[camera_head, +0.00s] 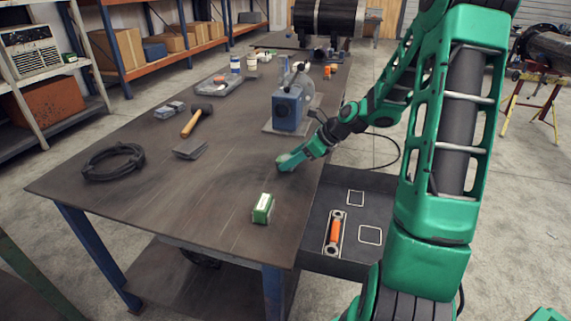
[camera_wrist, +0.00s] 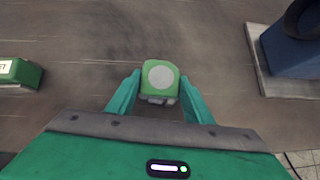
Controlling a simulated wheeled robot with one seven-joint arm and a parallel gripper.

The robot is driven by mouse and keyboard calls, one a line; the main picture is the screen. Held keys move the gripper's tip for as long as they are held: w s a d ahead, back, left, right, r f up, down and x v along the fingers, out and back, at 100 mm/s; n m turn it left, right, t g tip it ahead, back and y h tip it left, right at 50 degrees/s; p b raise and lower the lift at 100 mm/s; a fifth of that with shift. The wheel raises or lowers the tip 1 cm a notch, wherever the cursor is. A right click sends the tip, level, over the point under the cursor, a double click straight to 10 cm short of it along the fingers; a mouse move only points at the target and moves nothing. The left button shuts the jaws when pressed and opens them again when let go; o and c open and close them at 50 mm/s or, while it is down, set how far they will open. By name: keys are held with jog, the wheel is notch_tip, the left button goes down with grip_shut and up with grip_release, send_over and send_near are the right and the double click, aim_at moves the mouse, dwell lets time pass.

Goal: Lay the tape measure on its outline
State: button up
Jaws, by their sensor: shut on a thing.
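The tape measure (camera_wrist: 160,78) is green with a pale grey round disc on its face. It sits between the two fingers of my gripper (camera_wrist: 158,95) in the wrist view, and my gripper is shut on it. In the head view my gripper (camera_head: 284,163) is low over the right part of the workbench, and I cannot pick the tape measure out from the green fingers there. The dark panel (camera_head: 315,225) to the right of the bench bears pale outlines. Two squarish outlines, an upper one (camera_head: 356,198) and a lower one (camera_head: 370,235), are empty.
An orange-handled tool (camera_head: 335,231) lies in a long outline on the panel. A green and white box (camera_head: 262,208) stands near the bench's front edge. A blue vise (camera_head: 289,108) stands behind my gripper. A hammer (camera_head: 193,122) and coiled cable (camera_head: 113,162) lie left.

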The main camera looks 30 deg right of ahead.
jog(key=shift+r, duration=0.45)
notch_tip(320, 180, up, 4)
jog(key=shift+s+f, duration=0.15)
jog(key=s+a+r, duration=0.6)
jog(key=s+r, duration=0.1)
jog(key=s, duration=0.3)
jog(key=w+a+f+m+h, duration=0.1)
jog(key=w+f, duration=0.2)
jog(key=w, duration=0.1)
jog(key=w+a+f+m+t+h, duration=0.1)
jog(key=w+f, duration=0.2)
jog(key=w, duration=0.2)
jog(key=w+a+f+m+h, duration=0.1)
jog(key=w+a+f+m, duration=0.1)
jog(key=w, duration=0.3)
jog(key=shift+w+f+t, duration=0.2)
jog(key=shift+f+t, duration=0.1)
jog(key=shift+f, duration=0.1)
jog(key=shift+w+a+f+m, duration=0.3)
jog(key=shift+w, duration=0.25)
